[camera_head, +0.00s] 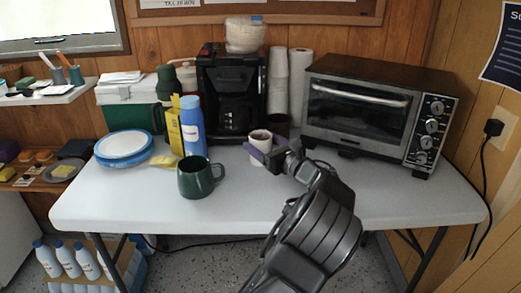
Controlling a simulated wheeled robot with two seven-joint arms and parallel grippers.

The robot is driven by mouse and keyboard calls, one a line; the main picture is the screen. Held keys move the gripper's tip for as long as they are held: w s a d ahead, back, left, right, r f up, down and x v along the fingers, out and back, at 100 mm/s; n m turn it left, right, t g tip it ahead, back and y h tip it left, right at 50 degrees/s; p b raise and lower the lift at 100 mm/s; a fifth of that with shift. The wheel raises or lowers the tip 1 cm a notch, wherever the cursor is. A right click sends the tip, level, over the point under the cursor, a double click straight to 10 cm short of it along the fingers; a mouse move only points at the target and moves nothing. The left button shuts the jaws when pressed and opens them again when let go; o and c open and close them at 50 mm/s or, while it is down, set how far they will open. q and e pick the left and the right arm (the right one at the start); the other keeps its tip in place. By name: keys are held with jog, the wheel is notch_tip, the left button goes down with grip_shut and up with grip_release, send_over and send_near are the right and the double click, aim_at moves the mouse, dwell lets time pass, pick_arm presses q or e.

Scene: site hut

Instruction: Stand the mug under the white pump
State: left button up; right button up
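A dark green mug (196,181) stands upright nearer the table's front edge. A dark cup (278,122) stands behind the white mug.
A coffee maker (231,75) and a toaster oven (365,108) stand at the back. A blue bottle (193,127), a yellow box (173,131), plates (123,145) and a green-and-white cooler (128,96) crowd the left. The table (420,205) is clear at front right.

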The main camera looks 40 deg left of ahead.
pick_arm(q)
grip_shut()
dwell(0.7)
jog(key=shift+r, duration=0.15)
jog(key=shift+s+d+r+p, duration=0.1)
jog(key=shift+s+r+p, duration=0.05)
jog(key=shift+r+p, duration=0.25)
notch_tip(320, 180, up, 6)
jog(key=p, duration=0.2)
jog(key=s+d+p, duration=0.2)
jog(key=s+d, duration=1)
jog(key=s, duration=0.3)
jog(key=shift+s, duration=0.3)
